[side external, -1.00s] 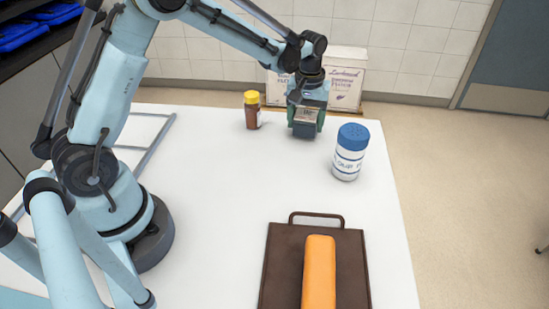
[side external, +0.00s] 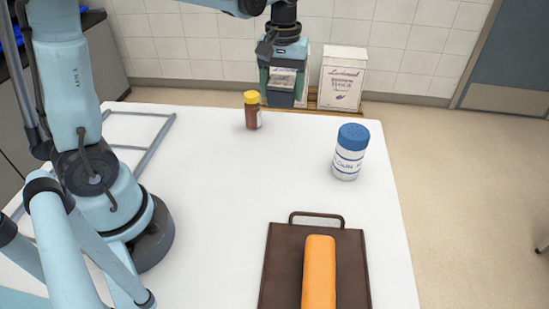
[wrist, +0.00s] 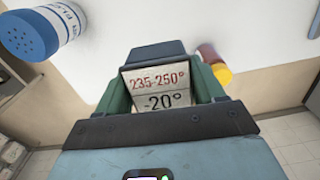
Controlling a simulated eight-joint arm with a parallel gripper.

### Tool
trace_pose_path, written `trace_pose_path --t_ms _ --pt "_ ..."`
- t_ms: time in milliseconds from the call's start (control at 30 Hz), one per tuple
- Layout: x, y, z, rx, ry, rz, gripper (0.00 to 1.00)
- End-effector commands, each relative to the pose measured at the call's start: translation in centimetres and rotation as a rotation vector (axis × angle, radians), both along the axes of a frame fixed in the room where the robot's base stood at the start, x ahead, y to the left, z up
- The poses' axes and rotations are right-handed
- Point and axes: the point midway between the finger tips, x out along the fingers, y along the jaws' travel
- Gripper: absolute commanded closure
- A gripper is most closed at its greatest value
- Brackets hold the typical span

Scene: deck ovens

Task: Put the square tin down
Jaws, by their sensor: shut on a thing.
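My gripper (side external: 283,88) is shut on the square tin (wrist: 158,88), whose pale face with red and dark temperature figures shows between the green fingers in the wrist view. In the side external view the tin (side external: 282,78) shows only as a small pale patch, with much of it hidden by the gripper. My gripper holds it above the far edge of the white table (side external: 215,190), left of the flour boxes and beyond the yellow-capped bottle. A dark slab lies across the finger ends; I cannot tell whether it belongs to the tin.
A brown bottle with a yellow cap (side external: 252,112) stands near the far edge. A blue-capped shaker (side external: 348,155) stands at the right. A brown board (side external: 280,265) bears an orange block (side external: 319,272) in front. Flour boxes (side external: 342,80) stand behind the table. The table's middle is clear.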

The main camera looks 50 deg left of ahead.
Motion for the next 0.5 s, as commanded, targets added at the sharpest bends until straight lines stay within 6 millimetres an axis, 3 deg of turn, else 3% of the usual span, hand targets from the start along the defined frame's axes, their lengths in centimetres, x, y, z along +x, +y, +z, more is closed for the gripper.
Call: trace_pose_path --t_ms 233,500 --pt "-5.4 0.3 0.6 0.000 0.000 0.029 0.70" --pt "-11.1 0.3 0.1 0.000 0.000 0.058 0.70"
